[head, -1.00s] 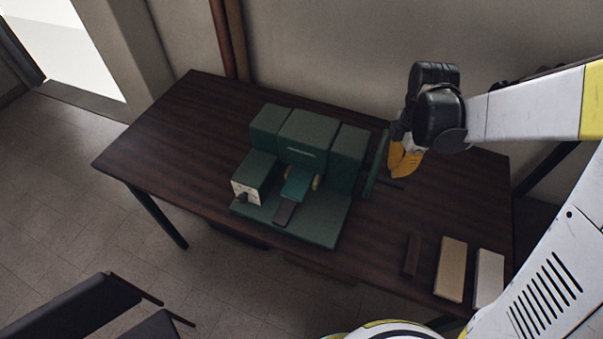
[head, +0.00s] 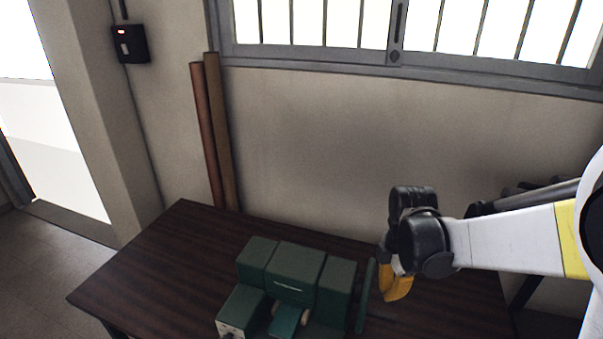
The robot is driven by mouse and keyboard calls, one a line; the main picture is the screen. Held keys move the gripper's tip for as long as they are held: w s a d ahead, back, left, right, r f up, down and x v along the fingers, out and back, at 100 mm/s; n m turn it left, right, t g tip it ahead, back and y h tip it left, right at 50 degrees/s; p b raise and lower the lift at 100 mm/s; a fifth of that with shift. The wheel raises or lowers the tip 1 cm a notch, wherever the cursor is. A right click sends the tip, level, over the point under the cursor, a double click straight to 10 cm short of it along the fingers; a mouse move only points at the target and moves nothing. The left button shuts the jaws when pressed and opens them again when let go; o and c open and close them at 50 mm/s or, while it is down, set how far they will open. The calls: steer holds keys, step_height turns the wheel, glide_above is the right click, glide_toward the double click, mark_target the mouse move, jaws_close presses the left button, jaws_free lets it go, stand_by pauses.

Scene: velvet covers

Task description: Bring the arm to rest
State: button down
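My arm (head: 510,236) reaches in from the right of the head view, over the right part of the dark wooden table. My gripper (head: 394,291) hangs at its end with orange fingers pointing down, just right of the green machine's upright side plate. Whether the fingers are open or shut does not show from this side. I see nothing held in it. I cannot tell if it touches the plate.
The green machine (head: 336,283) stands on the table (head: 165,260), its front cut off by the frame. Two tubes (head: 204,140) lean on the wall behind. A barred window (head: 345,22) and a black wall box (head: 130,44) are above. The table's left part is clear.

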steer(key=shift+s+m+b, duration=0.3)
steer(key=shift+m+b, duration=0.2)
steer(key=s+f+m+t+b, duration=0.4)
steer(key=s+m+t+b, duration=0.3)
steer(key=s+m+b, duration=0.5)
steer(key=m+b, duration=0.3)
steer(key=m, duration=0.4)
steer(key=shift+s, duration=0.15)
steer(key=shift+a+f, duration=0.1)
